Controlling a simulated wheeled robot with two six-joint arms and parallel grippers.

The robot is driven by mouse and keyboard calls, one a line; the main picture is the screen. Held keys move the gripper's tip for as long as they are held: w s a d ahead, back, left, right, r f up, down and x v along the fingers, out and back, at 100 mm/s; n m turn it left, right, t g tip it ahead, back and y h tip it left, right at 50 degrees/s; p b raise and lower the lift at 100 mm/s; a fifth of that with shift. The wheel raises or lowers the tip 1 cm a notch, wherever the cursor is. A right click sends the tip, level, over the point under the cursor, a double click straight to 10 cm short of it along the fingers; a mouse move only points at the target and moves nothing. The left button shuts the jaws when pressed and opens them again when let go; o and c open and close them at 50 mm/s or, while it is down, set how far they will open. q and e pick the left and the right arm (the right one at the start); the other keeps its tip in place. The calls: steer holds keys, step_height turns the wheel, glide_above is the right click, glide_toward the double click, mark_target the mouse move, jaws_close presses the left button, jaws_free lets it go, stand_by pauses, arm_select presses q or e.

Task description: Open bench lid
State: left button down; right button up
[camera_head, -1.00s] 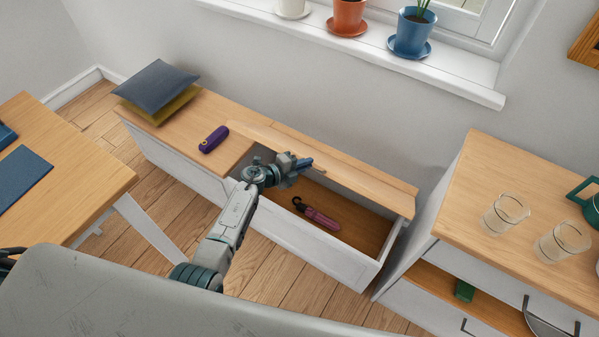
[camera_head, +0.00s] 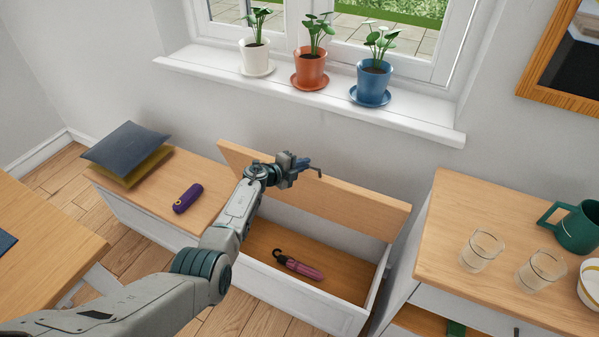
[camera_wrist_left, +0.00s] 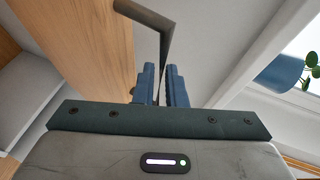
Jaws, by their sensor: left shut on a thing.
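The bench (camera_head: 290,295) stands along the wall below the window. Its wooden lid (camera_head: 340,200) is raised at the back, tilted up steeply, and the compartment under it shows. My left gripper (camera_head: 304,164) is at the lid's upper edge, shut on the dark bent lid handle (camera_head: 319,172). In the left wrist view the handle (camera_wrist_left: 148,16) runs between the blue fingers (camera_wrist_left: 162,82), with the lid's wood (camera_wrist_left: 90,50) at the left. A dark pink umbrella with a black hook (camera_head: 300,267) lies inside the bench. My right gripper is not in view.
A purple case (camera_head: 187,198) and stacked cushions (camera_head: 127,150) lie on the bench's fixed left top. Potted plants (camera_head: 310,68) stand on the sill (camera_head: 300,95) above. A cabinet (camera_head: 430,230) with glasses (camera_head: 481,249) and a green mug (camera_head: 575,228) stands close at the right.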

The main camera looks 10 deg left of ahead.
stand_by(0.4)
arm_select(q)
steer(key=c, duration=1.5)
jaws_free()
steer(key=shift+s+a, duration=0.1)
steer(key=p+v, duration=0.2)
steer(key=v, duration=0.8)
steer(key=shift+r, duration=0.25)
steer(key=shift+s+a+f, duration=0.1)
steer(key=shift+s, duration=0.1)
